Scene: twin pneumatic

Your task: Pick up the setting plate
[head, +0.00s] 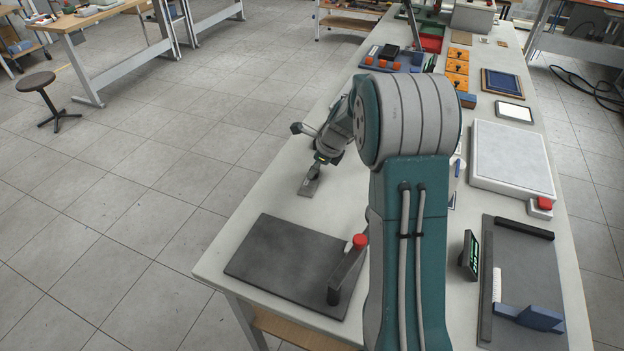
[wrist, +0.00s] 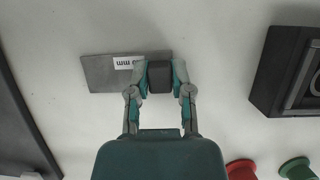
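The setting plate (wrist: 105,72) is a small flat grey plate with a white label reading "mm" and a dark raised block (wrist: 159,75) at its right end. In the wrist view, my gripper (wrist: 160,76) has one finger on each side of this block, with the pads against it. In the head view, the plate (head: 309,187) shows at the tip of my gripper (head: 318,168), low over or on the white table; I cannot tell if it touches. The block is hidden there.
A white slab (head: 508,150) is at right. In the wrist view, a dark box (wrist: 283,75) and red (wrist: 242,169) and green (wrist: 297,168) knobs are at right.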

